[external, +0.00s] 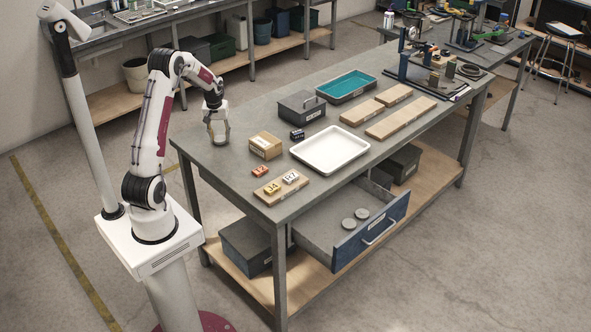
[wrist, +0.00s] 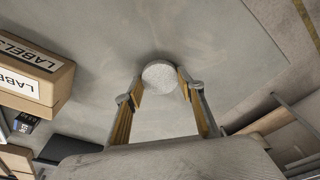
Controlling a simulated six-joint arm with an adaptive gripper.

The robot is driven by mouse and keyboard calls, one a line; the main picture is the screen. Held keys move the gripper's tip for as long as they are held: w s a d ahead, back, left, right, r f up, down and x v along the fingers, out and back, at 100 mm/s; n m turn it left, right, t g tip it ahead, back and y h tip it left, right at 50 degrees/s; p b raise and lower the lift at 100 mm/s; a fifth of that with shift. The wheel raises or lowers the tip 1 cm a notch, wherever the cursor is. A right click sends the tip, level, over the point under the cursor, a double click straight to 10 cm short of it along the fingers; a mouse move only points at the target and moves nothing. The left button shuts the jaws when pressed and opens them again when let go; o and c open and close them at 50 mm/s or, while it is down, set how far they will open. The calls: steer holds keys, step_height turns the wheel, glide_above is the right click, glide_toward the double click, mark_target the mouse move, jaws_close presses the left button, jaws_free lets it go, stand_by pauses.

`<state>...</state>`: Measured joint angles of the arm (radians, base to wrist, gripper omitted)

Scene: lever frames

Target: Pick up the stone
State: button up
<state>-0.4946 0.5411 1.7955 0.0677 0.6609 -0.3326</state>
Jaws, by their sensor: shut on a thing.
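The stone (wrist: 160,76) is a round, grey, speckled thing seen between the fingertips in the wrist view. My gripper (wrist: 161,88) is shut on it, with one finger at each side. In the external view my gripper (external: 217,125) points down at the far left end of the workbench, and the stone there is small and pale between the fingers. I cannot tell whether the stone touches the bench top.
A cardboard label box (external: 265,145) stands just right of my gripper. Beyond it are a white tray (external: 330,150), a dark grey box (external: 301,106) and a teal tray (external: 346,87).

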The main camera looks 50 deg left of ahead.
mark_target(220, 139)
step_height(220, 139, up, 9)
stand_by(0.5)
